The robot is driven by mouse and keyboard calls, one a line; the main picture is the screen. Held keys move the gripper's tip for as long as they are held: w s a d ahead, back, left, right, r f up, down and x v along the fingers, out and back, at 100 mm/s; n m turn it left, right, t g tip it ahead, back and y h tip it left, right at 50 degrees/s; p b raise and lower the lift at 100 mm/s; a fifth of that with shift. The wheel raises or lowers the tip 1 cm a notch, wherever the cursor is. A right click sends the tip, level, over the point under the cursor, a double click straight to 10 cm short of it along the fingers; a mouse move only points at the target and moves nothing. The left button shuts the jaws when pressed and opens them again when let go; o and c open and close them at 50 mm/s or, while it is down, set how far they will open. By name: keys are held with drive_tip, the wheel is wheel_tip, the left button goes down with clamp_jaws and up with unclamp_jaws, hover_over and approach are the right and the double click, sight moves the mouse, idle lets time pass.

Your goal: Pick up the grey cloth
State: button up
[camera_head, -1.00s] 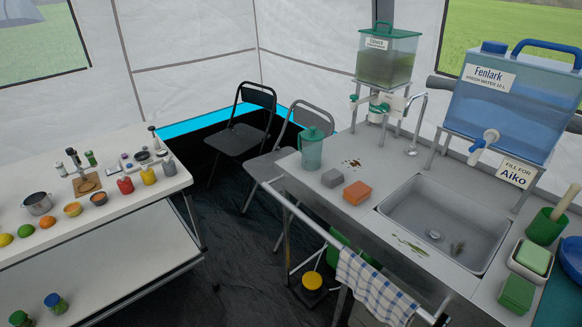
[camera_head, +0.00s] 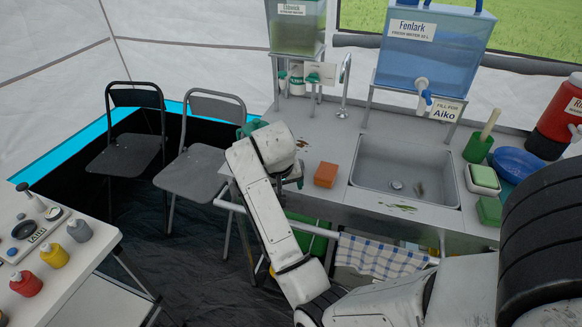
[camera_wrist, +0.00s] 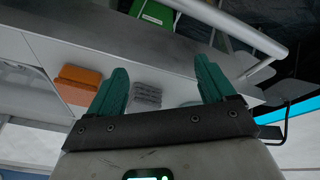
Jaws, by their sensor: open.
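The grey cloth (camera_wrist: 147,95) is a small folded, layered block lying on the metal counter in the wrist view. In the head view my arm hides it. My gripper (camera_wrist: 161,72) is open, its two teal fingers spread apart. In the wrist view the cloth appears between the fingers, nearer the left one; nothing is held. I cannot tell the exact gap between fingers and cloth. An orange block (camera_head: 326,175) lies beside the cloth's place on the counter; it also shows in the wrist view (camera_wrist: 80,84), left of the cloth.
The sink (camera_head: 405,172) lies right of the orange block. A checked towel (camera_head: 375,257) hangs on the front rail (camera_head: 228,207). Water tanks (camera_head: 432,50) stand behind on stands. A grey chair (camera_head: 195,170) is left of the counter. A green teal-topped object (camera_head: 250,128) shows behind my arm.

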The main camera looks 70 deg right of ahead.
drive_tip(key=d+r+m, duration=0.1)
drive_tip(key=d, duration=0.1)
drive_tip(key=d+r+m+y, duration=0.1)
drive_tip(key=d+r+m, duration=0.1)
drive_tip(key=d+r+m+g, duration=0.1)
drive_tip(key=d+r, duration=0.1)
drive_tip(key=d, duration=0.1)
drive_tip(key=shift+w+m+y, duration=0.3)
drive_tip(key=r, duration=0.1)
drive_tip(key=d+r+m+y, duration=0.1)
drive_tip(key=d+r+m, duration=0.1)
drive_tip(key=r, duration=0.1)
drive_tip(key=shift+w+d+y, duration=0.1)
drive_tip(key=shift+w+y, duration=0.2)
drive_tip(key=shift+y, duration=0.1)
drive_tip(key=shift+m, duration=0.4)
wheel_tip(320, 180, down, 10)
drive_tip(key=shift+d+r+p, duration=0.1)
drive_tip(key=shift+p, duration=0.35)
drive_tip(key=c, duration=1)
